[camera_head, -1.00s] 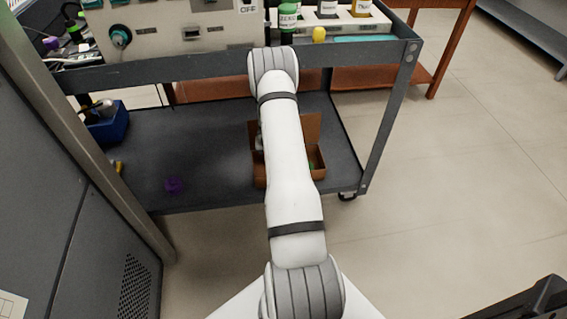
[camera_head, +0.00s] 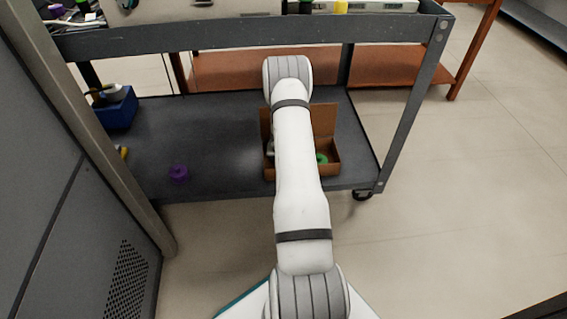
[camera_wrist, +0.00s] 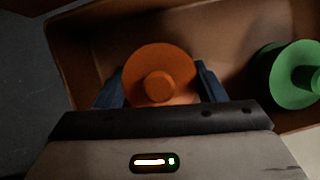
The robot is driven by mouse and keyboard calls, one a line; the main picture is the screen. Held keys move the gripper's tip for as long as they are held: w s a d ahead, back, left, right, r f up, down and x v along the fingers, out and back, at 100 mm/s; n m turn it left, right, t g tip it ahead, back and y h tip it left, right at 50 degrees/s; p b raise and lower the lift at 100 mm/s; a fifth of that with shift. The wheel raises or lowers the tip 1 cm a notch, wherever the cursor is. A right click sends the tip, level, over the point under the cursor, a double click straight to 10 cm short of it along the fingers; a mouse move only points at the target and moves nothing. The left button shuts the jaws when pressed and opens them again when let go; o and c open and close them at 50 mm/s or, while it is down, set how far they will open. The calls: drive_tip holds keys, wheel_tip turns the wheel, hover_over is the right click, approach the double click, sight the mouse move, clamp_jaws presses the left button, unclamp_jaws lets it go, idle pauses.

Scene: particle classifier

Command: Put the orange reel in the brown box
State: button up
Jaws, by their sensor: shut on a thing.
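The orange reel (camera_wrist: 158,72) is between the two dark fingers of my gripper (camera_wrist: 160,90) in the wrist view. My gripper is shut on it. The reel and fingers show over the inside of the brown box (camera_wrist: 85,55); I cannot tell whether the reel touches the box floor. The brown box (camera_head: 322,122) also shows in the head view on the cart's lower shelf, with its flap up. My gripper and the orange reel are hidden behind the arm in the head view.
A green reel (camera_wrist: 292,75) lies in the box, right of the orange reel. A purple reel (camera_head: 179,173) and a blue bin (camera_head: 117,112) are on the lower shelf (camera_head: 215,140) to the left. The cart's upper shelf edge (camera_head: 200,38) and right leg (camera_head: 410,110) frame the space.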

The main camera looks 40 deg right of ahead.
drive_tip(key=shift+f, duration=0.15)
drive_tip(key=o, duration=1.1)
drive_tip(key=shift+c, duration=0.2)
